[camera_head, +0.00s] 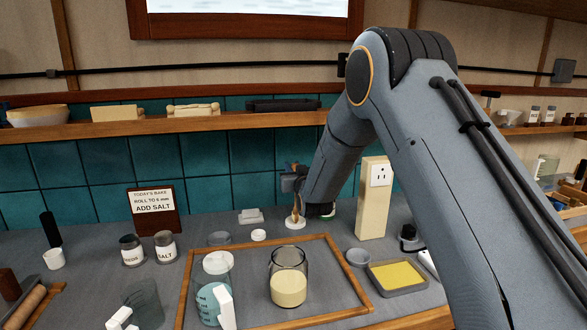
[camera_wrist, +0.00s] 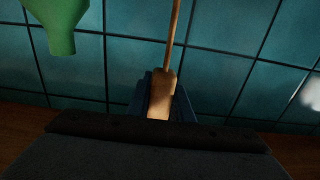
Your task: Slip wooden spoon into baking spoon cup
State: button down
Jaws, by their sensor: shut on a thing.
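My gripper (camera_wrist: 160,98) is shut on a wooden spoon, whose thick handle (camera_wrist: 166,82) is between the fingers in the wrist view. Its thin shaft runs up out of the top of that view, so its far end is hidden there. In the head view my gripper (camera_head: 296,184) is near the tiled back wall, partly behind my arm. A tan piece (camera_head: 295,213), likely part of the spoon, shows just below it, above or touching a small white round base (camera_head: 295,223). I cannot tell which vessel is the baking spoon cup.
A wood-framed tray (camera_head: 329,236) holds a glass jar (camera_head: 287,257) and a measuring cup (camera_head: 212,290). A tall block with a socket (camera_head: 374,205) stands right of my gripper. Two labelled jars (camera_head: 165,246) stand left. A green object (camera_wrist: 63,22) shows upper left in the wrist view.

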jog(key=shift+f, duration=0.35)
jog(key=c, duration=1.5)
grip_release()
jog(key=s+r, duration=0.1)
jog(key=s, duration=0.1)
jog(key=s+d+r, duration=0.1)
jog(key=s, duration=0.2)
jog(key=s+d+r+b, duration=0.1)
jog(key=s+r, duration=0.1)
jog(key=shift+s, duration=0.2)
jog(key=shift+d, duration=0.1)
